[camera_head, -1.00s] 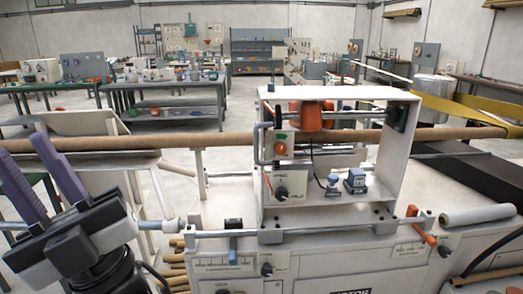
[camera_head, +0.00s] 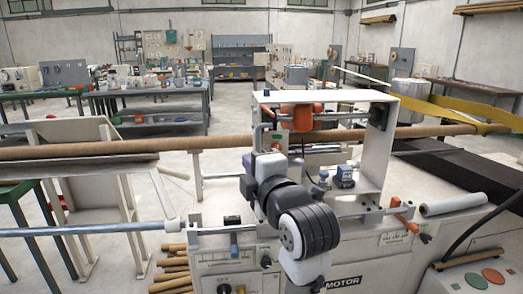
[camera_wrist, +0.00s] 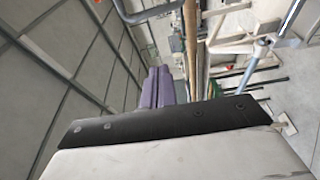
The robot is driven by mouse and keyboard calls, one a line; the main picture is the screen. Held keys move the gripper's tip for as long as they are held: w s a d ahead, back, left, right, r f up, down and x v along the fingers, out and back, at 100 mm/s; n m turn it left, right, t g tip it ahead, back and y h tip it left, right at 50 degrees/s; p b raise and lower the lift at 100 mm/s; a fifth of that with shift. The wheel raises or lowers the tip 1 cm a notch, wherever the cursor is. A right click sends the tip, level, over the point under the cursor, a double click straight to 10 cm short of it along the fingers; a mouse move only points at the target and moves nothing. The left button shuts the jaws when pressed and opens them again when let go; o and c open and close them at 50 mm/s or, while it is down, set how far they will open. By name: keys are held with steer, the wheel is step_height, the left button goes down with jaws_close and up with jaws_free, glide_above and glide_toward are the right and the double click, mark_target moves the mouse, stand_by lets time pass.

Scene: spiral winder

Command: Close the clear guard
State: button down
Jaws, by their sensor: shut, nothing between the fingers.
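The clear guard's pane cannot be made out against the white open-fronted housing (camera_head: 390,130) of the winder. A grey-blue bar handle (camera_head: 257,138) stands at the housing's left front edge, partly hidden by my wrist. I cannot tell the guard's angle. My gripper's purple fingers (camera_wrist: 158,85) lie together, shut and empty, in the wrist view. In the head view my arm and wrist stand in front of the housing's left side and mostly hide the fingers. I cannot tell whether they touch the handle.
A long brown tube (camera_head: 100,150) runs crosswise through the housing. A white roll (camera_head: 452,204) lies at right. A yellow belt (camera_head: 450,112) stretches at the back right.

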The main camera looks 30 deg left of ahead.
steer(key=p+x, duration=0.3)
steer(key=x, duration=0.7)
steer(key=shift+w+d+f+p, duration=0.15)
steer(key=shift+w+d+p, duration=0.4)
steer(key=shift+d, duration=0.35)
steer(key=shift+w+d+f+p, duration=0.15)
steer(key=shift+w+d+p, duration=0.2)
steer(key=shift+w+d, duration=0.45)
steer(key=shift+s+d, duration=0.1)
steer(key=shift+s, duration=0.05)
